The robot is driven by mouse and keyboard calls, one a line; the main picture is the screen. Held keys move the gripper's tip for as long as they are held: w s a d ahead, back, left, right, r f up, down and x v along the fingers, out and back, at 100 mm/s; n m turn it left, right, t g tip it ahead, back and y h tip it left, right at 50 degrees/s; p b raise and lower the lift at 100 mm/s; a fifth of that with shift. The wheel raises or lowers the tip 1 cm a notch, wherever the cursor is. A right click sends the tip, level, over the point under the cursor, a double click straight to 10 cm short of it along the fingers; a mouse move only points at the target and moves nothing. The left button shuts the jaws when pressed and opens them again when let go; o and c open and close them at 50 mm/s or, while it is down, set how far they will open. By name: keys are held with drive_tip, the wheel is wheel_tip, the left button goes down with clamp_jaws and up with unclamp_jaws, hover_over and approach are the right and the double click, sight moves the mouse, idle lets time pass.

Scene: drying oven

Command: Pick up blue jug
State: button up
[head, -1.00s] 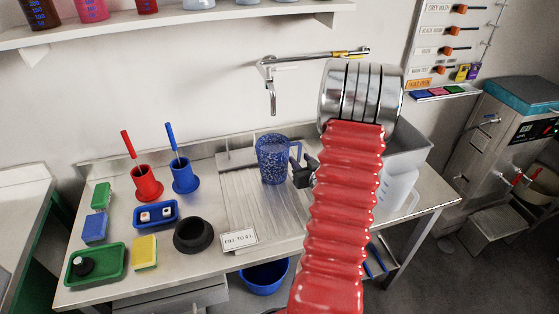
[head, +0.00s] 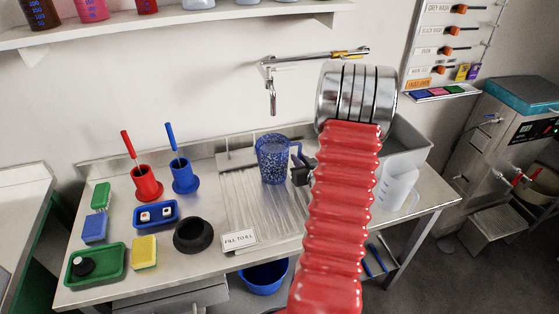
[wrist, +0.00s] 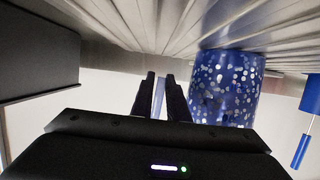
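The blue speckled jug (head: 272,160) stands upright on the ribbed drainer below the tap, with its handle (head: 295,153) toward the right. It shows large to the right of my fingers in the wrist view (wrist: 226,88). My gripper (head: 300,174) is at the handle side of the jug, low on the handle. In the wrist view my two dark fingers (wrist: 161,97) are apart, with a narrow pale-blue strip between them that looks like the handle. I cannot see either finger pressing on it. My red arm hides part of the sink side.
A tap (head: 272,98) hangs above the jug. A clear jug (head: 397,187) stands right of my arm. The drainer's front is mostly clear.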

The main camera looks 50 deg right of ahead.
sight(300, 142)
clamp_jaws()
drive_tip(key=shift+d+r, duration=0.1)
idle(0.8)
drive_tip(key=shift+r, duration=0.25)
idle(0.4)
drive_tip(key=shift+r, duration=4.65)
drive_tip(key=shift+r, duration=0.1)
drive_tip(key=shift+w, duration=0.1)
